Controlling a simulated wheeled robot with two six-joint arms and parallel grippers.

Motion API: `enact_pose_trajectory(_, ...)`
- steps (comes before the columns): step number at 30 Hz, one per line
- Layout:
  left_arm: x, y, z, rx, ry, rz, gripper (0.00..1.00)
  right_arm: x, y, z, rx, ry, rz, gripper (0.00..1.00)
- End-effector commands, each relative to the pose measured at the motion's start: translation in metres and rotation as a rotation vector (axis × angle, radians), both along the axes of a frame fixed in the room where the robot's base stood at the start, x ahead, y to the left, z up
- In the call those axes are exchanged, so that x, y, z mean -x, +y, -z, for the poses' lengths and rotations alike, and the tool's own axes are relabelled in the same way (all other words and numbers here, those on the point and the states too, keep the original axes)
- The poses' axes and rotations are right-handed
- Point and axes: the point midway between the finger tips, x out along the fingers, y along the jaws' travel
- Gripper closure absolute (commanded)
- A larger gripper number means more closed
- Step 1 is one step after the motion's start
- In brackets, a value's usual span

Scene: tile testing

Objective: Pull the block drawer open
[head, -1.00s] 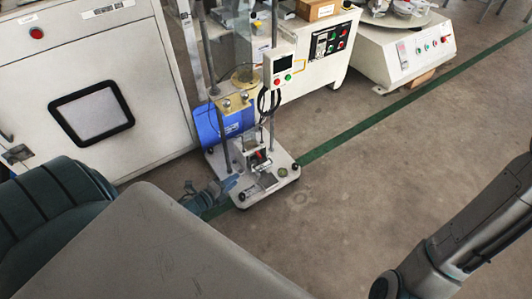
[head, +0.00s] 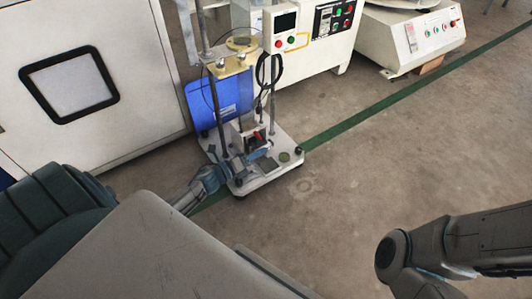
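A testing rig with two upright posts stands on a pale base plate (head: 262,180) on the floor. A small metal block unit (head: 244,132) with a red part (head: 258,138) sits in the middle of the plate. I cannot make out the block drawer's front or how far it is out. My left gripper (head: 250,160) reaches in from the lower left, over the plate and close in front of the block unit. Its fingers are small and partly blend with the rig, so I cannot tell contact or opening. My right gripper is out of view; only my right arm shows at lower right.
A blue panel (head: 203,105) stands behind the rig. A large white cabinet (head: 70,90) is at left. A control box (head: 282,28) hangs on the rig. A white machine (head: 405,40) stands at upper right. The floor (head: 350,190) right of the rig is clear.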

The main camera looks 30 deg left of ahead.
Motion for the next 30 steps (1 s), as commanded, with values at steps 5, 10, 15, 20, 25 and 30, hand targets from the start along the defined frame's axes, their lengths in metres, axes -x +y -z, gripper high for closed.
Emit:
enact_pose_trajectory(5,-0.024,-0.009,0.001,0.0,-0.002,-0.001,0.7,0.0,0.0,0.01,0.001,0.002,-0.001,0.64)
enact_pose_trajectory(10,-0.033,-0.013,0.0,0.001,0.0,-0.001,0.7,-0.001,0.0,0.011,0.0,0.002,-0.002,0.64)
enact_pose_trajectory(15,-0.034,-0.013,0.0,0.001,0.001,-0.001,0.7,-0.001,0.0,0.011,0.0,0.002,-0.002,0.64)
enact_pose_trajectory(20,-0.034,-0.013,0.0,0.001,0.001,-0.001,0.82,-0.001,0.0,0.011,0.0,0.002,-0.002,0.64)
enact_pose_trajectory(25,-0.034,-0.013,-0.001,0.001,0.0,-0.001,1.0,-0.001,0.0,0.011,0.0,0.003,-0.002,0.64)
enact_pose_trajectory(30,-0.033,-0.017,-0.002,0.001,-0.001,0.0,1.0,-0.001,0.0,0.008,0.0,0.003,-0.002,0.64)
